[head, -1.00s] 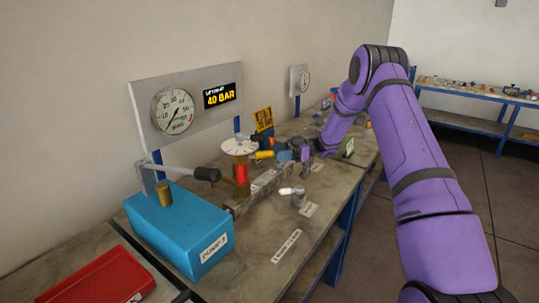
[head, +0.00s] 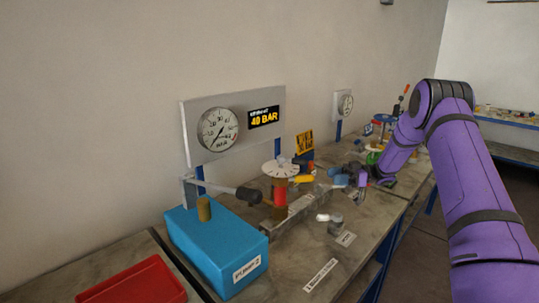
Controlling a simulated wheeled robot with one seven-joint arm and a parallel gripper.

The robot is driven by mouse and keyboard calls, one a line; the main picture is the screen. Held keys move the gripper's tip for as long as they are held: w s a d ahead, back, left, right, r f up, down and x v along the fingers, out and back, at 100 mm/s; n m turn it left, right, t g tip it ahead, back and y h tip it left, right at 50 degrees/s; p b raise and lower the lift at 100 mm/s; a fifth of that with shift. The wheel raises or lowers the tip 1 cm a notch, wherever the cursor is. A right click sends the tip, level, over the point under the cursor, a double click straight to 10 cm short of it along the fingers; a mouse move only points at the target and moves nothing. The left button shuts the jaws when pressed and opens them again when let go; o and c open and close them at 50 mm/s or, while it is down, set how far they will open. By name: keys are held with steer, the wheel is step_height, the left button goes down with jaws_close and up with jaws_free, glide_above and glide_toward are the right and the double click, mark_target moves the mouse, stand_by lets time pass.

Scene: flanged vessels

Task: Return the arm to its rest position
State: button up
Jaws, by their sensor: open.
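My purple arm comes in from the right edge, bends at a high elbow and reaches down over the bench. My gripper (head: 363,178) is at the arm's far end, small in the picture, above the middle of the bench. It is open, and I see nothing held in it. It is close to a blue fitting (head: 341,179) on the bench; I cannot tell whether they touch. The forearm hides part of the bench behind it.
A blue pump box (head: 215,250) with a lever stands at the front, beside a red tray (head: 135,285). A valve with a white dial (head: 280,169) stands left of my gripper. Floor is open at lower right.

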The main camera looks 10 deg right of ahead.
steer(key=w+a+r+m+t+h, duration=0.25)
steer(key=r+t+h, duration=0.2)
steer(key=r, duration=0.45)
steer(key=w+a+r+m+t+h, duration=0.1)
steer(key=w+a+r+t+h, duration=0.15)
steer(key=r+t, duration=0.5)
steer(key=s+d+r+m+t+h, duration=0.1)
steer(key=s+r+m+h, duration=0.25)
steer(key=r, duration=0.35)
steer(key=s+d+r+m+h, duration=0.1)
steer(key=s+r+m+h, duration=0.1)
steer(key=s+r+h, duration=0.3)
steer(key=s+r+m+g+h, duration=0.1)
steer(key=s+r+m+h, duration=0.25)
steer(key=s, duration=0.45)
steer(key=s+a+f+m+g, duration=0.1)
steer(key=s+a+f+g, duration=0.1)
steer(key=s, duration=0.9)
steer(key=s+a+f+m+g, duration=0.1)
steer(key=s+a+f+g, duration=0.1)
steer(key=s, duration=0.9)
steer(key=s+a+f+m+g+y, duration=0.1)
steer(key=s+f+g, duration=0.3)
steer(key=s, duration=0.7)
steer(key=shift+s+a, duration=0.25)
steer(key=shift+a, duration=0.45)
steer(key=shift+m, duration=0.25)
